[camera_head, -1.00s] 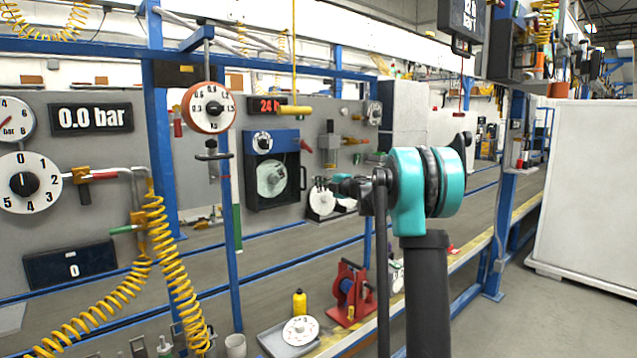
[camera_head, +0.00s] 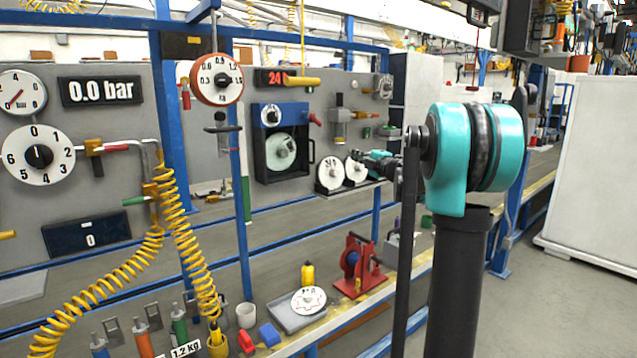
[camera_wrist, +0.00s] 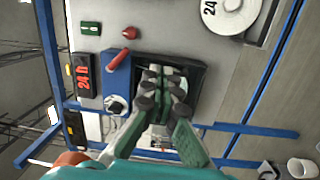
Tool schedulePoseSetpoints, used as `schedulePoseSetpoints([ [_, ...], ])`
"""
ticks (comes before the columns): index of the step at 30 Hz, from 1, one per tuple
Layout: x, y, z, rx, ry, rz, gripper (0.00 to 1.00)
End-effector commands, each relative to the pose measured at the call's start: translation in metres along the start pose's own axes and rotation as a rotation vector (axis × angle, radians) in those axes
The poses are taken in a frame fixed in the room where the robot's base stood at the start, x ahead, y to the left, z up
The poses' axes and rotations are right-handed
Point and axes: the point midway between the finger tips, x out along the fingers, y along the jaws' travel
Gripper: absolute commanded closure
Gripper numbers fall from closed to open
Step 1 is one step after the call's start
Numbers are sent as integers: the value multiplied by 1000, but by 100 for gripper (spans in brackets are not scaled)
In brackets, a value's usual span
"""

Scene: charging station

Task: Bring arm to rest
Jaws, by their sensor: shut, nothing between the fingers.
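My arm stands at the right of the head view, with its teal joint (camera_head: 447,160) above a dark link. Its far end reaches away toward the back panel, where my gripper shows only small and partly hidden behind the arm. In the wrist view my gripper (camera_wrist: 164,82) has its green and grey fingers drawn together, with nothing between them. The fingers point at the black-framed unit with the blue top (camera_wrist: 118,78), overlapping it in the picture. I cannot tell the distance to it. The same unit is in the head view (camera_head: 281,117), left of the gripper.
Blue posts (camera_head: 242,220) and rails stand before the grey panel. Yellow coiled hoses (camera_head: 180,225) hang at the left. The bench edge below holds a red reel stand (camera_head: 357,265), a grey tray (camera_head: 290,318) and several small tools. A white board (camera_head: 600,165) stands at the right beside open floor.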

Motion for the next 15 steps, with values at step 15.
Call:
schedulePoseSetpoints([
  [15, -209, -119, 16, 795, -857, 116, 100],
])
